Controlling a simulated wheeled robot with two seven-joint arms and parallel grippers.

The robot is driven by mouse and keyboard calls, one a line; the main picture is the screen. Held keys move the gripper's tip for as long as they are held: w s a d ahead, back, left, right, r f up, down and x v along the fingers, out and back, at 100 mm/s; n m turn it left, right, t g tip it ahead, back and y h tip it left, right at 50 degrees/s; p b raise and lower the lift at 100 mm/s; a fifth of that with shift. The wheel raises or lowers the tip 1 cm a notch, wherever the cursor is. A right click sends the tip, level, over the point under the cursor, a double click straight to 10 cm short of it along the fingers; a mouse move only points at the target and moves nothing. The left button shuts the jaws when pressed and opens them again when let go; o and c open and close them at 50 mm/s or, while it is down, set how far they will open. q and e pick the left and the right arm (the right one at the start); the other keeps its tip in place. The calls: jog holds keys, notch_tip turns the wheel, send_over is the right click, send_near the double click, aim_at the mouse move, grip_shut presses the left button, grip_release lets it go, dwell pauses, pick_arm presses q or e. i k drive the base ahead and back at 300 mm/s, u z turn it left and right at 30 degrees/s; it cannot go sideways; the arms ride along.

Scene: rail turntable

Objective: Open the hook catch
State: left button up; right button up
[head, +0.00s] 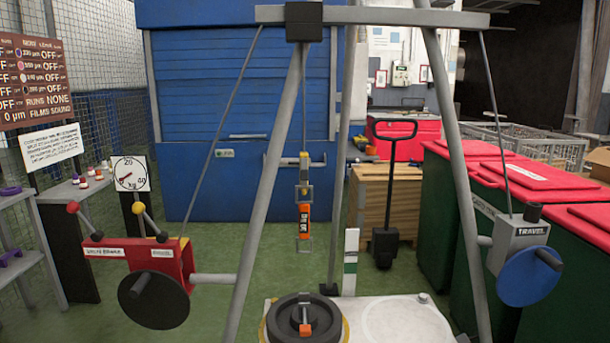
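A hanging hook assembly (304,185) shows below the crossbeam of a grey frame, near the picture's middle. It has a grey upper part and an orange-and-black labelled body (304,220). The catch itself is too small to make out, so I cannot tell whether it is open or shut. Below it is a dark round disc (283,322) with a grey bar and an orange piece (305,330) on top. The hanging assembly is apart from the disc. Neither of my grippers is in view.
Grey legs (268,180) of the frame slope down on both sides. A red winch box (150,272) with a black wheel stands left, and a grey "TRAVEL" box (520,240) with a blue wheel right. A white platform (405,322) lies in front. A dial (130,174) stands left.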

aim_at(304, 172)
jog(key=u, duration=0.5)
jog(key=i, duration=1.25)
jog(key=z, duration=0.5)
